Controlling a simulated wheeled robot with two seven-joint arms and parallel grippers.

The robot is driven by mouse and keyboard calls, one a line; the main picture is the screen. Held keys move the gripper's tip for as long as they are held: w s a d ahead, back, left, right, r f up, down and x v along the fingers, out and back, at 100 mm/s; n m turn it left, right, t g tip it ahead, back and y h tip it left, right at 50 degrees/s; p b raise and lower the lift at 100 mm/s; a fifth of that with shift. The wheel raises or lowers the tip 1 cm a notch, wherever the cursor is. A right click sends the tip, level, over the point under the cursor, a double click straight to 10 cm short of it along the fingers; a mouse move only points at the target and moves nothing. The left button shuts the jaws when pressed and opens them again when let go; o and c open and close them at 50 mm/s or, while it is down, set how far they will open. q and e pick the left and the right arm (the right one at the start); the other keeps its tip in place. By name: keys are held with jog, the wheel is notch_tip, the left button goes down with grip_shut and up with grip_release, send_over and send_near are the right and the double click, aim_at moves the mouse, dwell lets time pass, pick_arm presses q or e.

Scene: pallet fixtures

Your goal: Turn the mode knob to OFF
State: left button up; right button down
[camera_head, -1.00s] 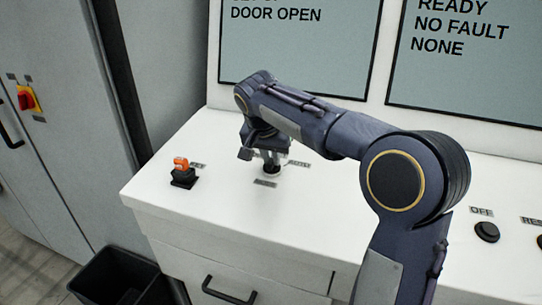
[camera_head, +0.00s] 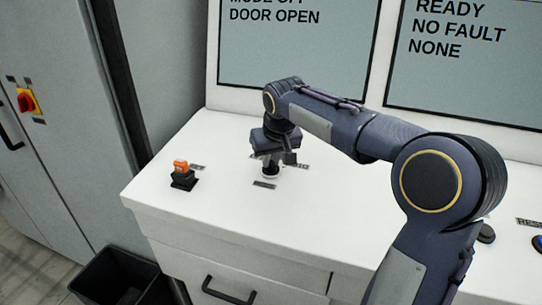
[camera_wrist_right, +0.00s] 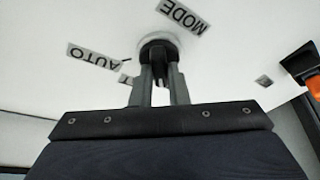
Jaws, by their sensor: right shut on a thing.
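The mode knob (camera_wrist_right: 158,44) is a dark round knob on a pale base in the right wrist view, beside the labels MODE (camera_wrist_right: 182,16) and AUTO (camera_wrist_right: 94,57). In the head view its pale base (camera_head: 270,175) shows just under my gripper on the white console top. My right gripper (camera_wrist_right: 157,72) points at the knob and is shut on it, a finger on each side. In the head view my right gripper (camera_head: 269,162) hides most of the knob. The left screen (camera_head: 297,45) reads MODE OFF, its top line partly cut, and DOOR OPEN. My left gripper is out of view.
An orange-topped black switch (camera_head: 183,175) stands left of the knob on the console (camera_head: 225,215). A dark button (camera_head: 486,233) and a blue button (camera_head: 538,243) are at the right. A black bin (camera_head: 118,280) stands on the floor. The right screen (camera_head: 465,60) reads READY.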

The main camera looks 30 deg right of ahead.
jog(key=shift+n, duration=0.6)
jog(key=c, duration=1.4)
grip_release()
jog(key=shift+y, duration=0.3)
jog(key=v, duration=0.7)
jog(key=shift+r, duration=0.4)
jog(key=shift+s, duration=0.2)
